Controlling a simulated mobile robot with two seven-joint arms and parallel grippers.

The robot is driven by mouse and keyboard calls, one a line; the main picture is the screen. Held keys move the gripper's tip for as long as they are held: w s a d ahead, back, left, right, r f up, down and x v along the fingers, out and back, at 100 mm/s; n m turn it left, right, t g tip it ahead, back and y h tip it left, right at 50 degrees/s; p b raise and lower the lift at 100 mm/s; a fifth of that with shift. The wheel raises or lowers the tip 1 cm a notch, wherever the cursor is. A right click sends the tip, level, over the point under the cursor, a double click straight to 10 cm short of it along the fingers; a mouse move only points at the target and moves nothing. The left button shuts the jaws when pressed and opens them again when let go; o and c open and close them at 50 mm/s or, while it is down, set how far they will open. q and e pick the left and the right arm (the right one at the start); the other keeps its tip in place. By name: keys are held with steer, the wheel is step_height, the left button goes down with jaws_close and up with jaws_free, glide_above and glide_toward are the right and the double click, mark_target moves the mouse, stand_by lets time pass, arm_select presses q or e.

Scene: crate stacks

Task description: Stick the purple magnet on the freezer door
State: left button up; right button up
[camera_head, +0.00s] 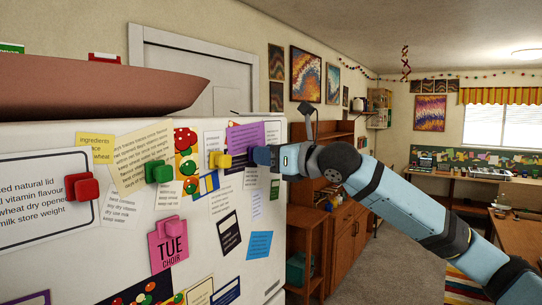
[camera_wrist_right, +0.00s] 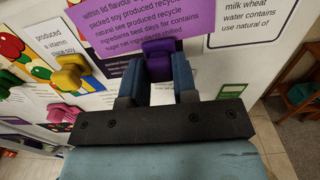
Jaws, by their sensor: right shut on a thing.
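The purple magnet (camera_wrist_right: 158,62) sits between the fingers of my right gripper (camera_wrist_right: 157,80) in the right wrist view. It is at the lower edge of a purple sheet (camera_wrist_right: 150,22) on the white door (camera_head: 75,262); I cannot tell whether it touches the sheet. In the head view my right gripper (camera_head: 262,156) reaches from the right to the door's right part, in front of the purple sheet (camera_head: 245,137), and hides the magnet. The gripper is shut on the magnet. I cannot tell whether this door is the freezer's. My left gripper is out of view.
Red (camera_head: 82,188), green (camera_head: 158,172), yellow (camera_head: 220,160) and pink (camera_head: 172,227) magnets are on the door among many papers. A brown boat-shaped object (camera_head: 100,88) lies on top. A wooden cabinet (camera_head: 345,235) stands to the right, beyond my right gripper.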

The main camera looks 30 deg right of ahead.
steer(key=shift+w, duration=0.3)
stand_by(0.7)
stand_by(0.6)
steer(key=o, duration=0.8)
steer(key=shift+w+a, duration=0.1)
steer(key=shift+a, duration=0.05)
steer(key=shift+o, duration=0.2)
steer(key=v, duration=0.7)
